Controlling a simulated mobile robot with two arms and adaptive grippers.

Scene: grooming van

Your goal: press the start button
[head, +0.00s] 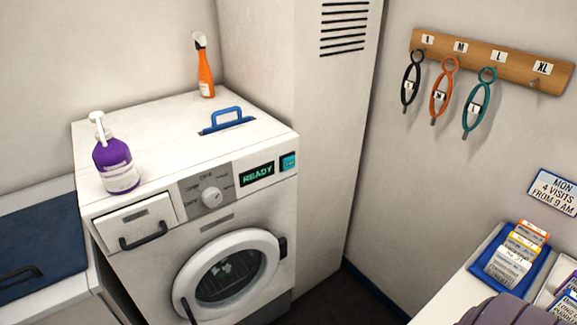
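The start button appears to be the teal square button (288,162) at the right end of the washing machine's front panel. It sits just right of a dark display (257,174) that reads READY in green letters. The white washing machine (217,218) stands left of centre with its round door (222,280) shut. A light round dial (211,197) is on the panel left of the display. Nothing covers the button. Neither of my grippers shows in the head view.
On the machine's top are a purple pump bottle (114,166), an orange spray bottle (205,78) and a blue handle (226,120). A tall white cabinet (325,160) adjoins its right side. Collar loops hang from a wooden rack (490,62). A blue card tray (538,270) stands lower right.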

